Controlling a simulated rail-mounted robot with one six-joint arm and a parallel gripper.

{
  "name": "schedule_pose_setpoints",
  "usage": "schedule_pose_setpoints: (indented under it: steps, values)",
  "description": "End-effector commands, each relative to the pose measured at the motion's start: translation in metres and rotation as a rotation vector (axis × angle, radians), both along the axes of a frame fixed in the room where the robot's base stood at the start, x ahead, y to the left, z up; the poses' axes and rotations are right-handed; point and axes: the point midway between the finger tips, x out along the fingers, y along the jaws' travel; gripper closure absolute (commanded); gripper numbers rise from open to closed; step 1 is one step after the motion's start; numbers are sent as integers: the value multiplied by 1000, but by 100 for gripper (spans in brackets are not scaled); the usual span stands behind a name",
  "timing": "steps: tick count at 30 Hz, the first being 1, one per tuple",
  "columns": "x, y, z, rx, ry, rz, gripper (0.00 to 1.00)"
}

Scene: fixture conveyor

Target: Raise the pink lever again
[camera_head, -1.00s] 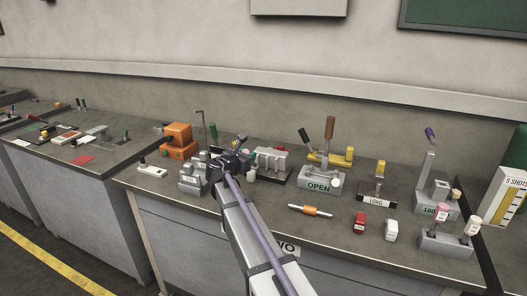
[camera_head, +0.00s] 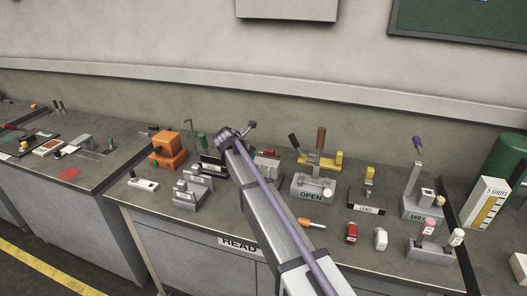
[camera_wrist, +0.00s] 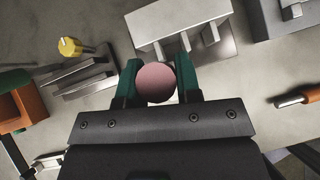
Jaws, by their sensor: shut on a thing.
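In the wrist view, the round pink knob (camera_wrist: 156,84) of the lever sits between the two green fingers of my gripper (camera_wrist: 160,76). The gripper is shut on the knob. The lever's shaft is hidden below the knob. A pale grey slotted block (camera_wrist: 166,22) stands just beyond the fingers. In the head view, my gripper (camera_head: 238,132) is above the back of the bench, and my arm hides the held knob and much of the fixture there.
Left of my arm are a grey fixture (camera_head: 190,190) and an orange box (camera_head: 166,152). Right of it are the OPEN fixture (camera_head: 311,196), an orange-handled tool (camera_head: 310,224) and a double-lever fixture (camera_head: 431,250) with pink and white knobs. The bench (camera_head: 280,211) has bare room near its front.

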Motion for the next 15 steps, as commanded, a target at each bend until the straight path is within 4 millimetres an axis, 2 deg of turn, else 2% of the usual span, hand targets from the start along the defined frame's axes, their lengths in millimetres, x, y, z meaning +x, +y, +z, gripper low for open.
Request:
schedule_pose_setpoints:
  steps: [5, 14, 15]
  values:
    - [1, 9, 1, 6, 15, 12, 100]
    - [1, 9, 0, 5, 16, 12, 100]
    - [1, 9, 1, 6, 15, 11, 67]
